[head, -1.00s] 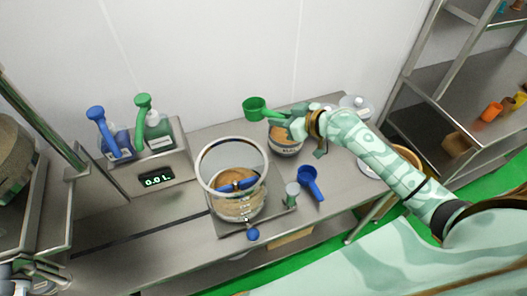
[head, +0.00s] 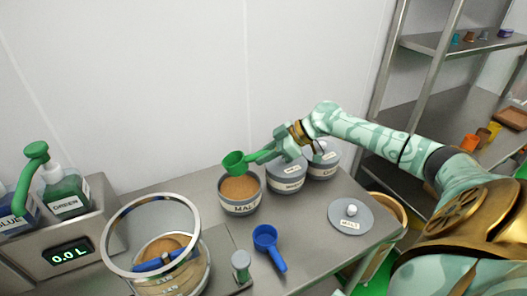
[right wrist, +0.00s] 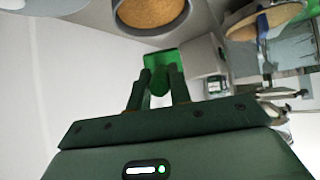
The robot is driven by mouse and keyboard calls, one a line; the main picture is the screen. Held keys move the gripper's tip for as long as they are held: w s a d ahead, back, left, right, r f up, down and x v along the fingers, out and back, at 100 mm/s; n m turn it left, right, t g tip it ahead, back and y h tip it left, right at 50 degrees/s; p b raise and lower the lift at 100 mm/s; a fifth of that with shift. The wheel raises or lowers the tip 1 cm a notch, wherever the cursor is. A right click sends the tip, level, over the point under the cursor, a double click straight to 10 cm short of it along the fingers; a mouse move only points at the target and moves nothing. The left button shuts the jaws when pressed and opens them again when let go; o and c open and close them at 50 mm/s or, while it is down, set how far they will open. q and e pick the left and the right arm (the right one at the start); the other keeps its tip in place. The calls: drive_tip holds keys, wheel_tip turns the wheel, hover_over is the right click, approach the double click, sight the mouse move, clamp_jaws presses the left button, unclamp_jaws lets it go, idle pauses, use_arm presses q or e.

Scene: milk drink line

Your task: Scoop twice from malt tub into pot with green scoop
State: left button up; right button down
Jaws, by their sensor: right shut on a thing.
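The green scoop (head: 235,163) is in my right gripper (head: 279,149), which is shut on its handle. Its cup is above the back rim of the open malt tub (head: 241,208), and its visible inside is green, with no malt to be seen. The tub holds brown powder and is labelled MALT. The pot (head: 172,284), with a wide shiny ring on top, stands at the lower left with brown contents and a blue stirrer. The right wrist view shows the scoop (right wrist: 161,59) beyond my fingers and the tub's powder at the top. My left gripper is out of view.
A blue scoop (head: 267,240) lies in front of the tub. Two lidded tubs (head: 287,178) stand right of it, close under my right arm. The malt lid (head: 350,218) lies at the right. The green dispenser (head: 62,196) and a 0.0 L display stand left.

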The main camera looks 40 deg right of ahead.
drive_tip(key=shift+f, duration=0.3)
drive_tip(key=f+b, duration=0.2)
drive_tip(key=f, duration=0.1)
drive_tip(key=w+a+f+g+h+b, duration=0.1)
drive_tip(key=f+b, duration=0.1)
drive_tip(key=f, duration=0.1)
drive_tip(key=f+g+h+b, duration=0.1)
drive_tip(key=f+b, duration=0.1)
drive_tip(key=shift+w+a+f, duration=0.15)
drive_tip(key=shift+w+f, duration=0.05)
drive_tip(key=shift+f, duration=0.2)
drive_tip(key=shift+s+r+p, duration=0.15)
drive_tip(key=shift+r+p, duration=0.1)
drive_tip(key=shift+p, duration=0.45)
drive_tip(key=shift+w+f, duration=0.15)
drive_tip(key=shift+w, duration=0.05)
